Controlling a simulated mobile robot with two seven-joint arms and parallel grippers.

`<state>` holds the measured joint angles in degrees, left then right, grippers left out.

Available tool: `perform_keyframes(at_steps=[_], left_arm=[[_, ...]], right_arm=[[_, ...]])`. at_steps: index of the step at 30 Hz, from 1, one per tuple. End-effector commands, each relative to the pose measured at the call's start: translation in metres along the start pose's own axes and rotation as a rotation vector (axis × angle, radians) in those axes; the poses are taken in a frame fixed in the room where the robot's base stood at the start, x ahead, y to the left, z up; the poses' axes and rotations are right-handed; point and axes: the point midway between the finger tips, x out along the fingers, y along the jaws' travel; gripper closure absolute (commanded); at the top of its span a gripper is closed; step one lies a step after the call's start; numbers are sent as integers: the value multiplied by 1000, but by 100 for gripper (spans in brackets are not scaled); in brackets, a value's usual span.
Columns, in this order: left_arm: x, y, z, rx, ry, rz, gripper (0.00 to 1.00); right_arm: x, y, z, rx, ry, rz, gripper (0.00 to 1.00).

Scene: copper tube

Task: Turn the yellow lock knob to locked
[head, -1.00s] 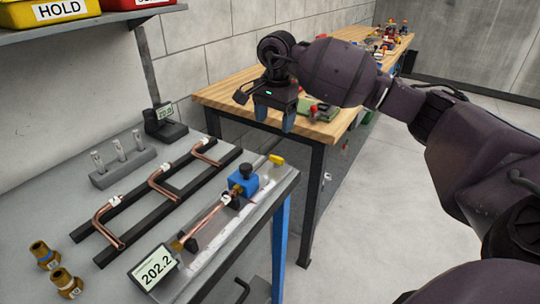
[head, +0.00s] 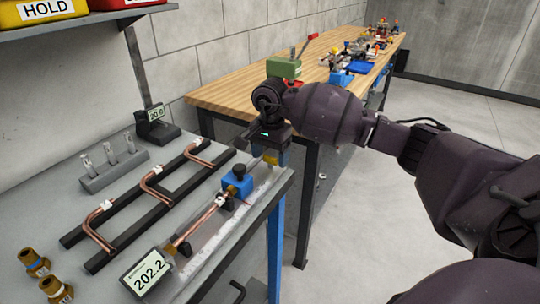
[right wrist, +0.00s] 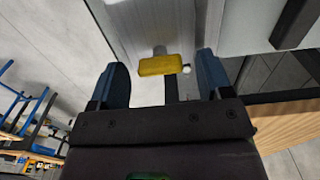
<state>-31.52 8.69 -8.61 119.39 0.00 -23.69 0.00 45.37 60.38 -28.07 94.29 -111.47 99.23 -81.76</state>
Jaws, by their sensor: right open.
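The yellow lock knob (head: 271,159) is at the far end of the grey fixture, beyond the blue block (head: 237,183). In the head view it is mostly hidden by my right gripper (head: 267,150). In the right wrist view the knob (right wrist: 160,65) is a yellow bar on a short grey stem. It lies between the two blue fingers of my right gripper (right wrist: 162,58), with a gap on each side. That gripper is open and empty. My left gripper is not in view.
A copper tube (head: 198,228) lies along the fixture beside a display (head: 148,275) reading 202.2. A black rack (head: 123,238) with bent copper tubes stands to its left. A wooden bench (head: 225,92) is behind. The floor at right is clear.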

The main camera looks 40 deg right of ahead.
Motion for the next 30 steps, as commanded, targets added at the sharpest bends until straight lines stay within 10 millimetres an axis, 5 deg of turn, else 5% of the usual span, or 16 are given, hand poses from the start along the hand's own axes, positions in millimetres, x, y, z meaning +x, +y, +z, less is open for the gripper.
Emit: perform_keyframes(at_steps=[10, 20, 30], left_arm=[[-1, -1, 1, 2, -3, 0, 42], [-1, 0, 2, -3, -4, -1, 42], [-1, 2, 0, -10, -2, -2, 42]], right_arm=[[3, 0, 0, 1, 0, -1, 28], [3, 0, 0, 1, 0, -1, 77], [2, 0, -1, 52, 1, -1, 77]])
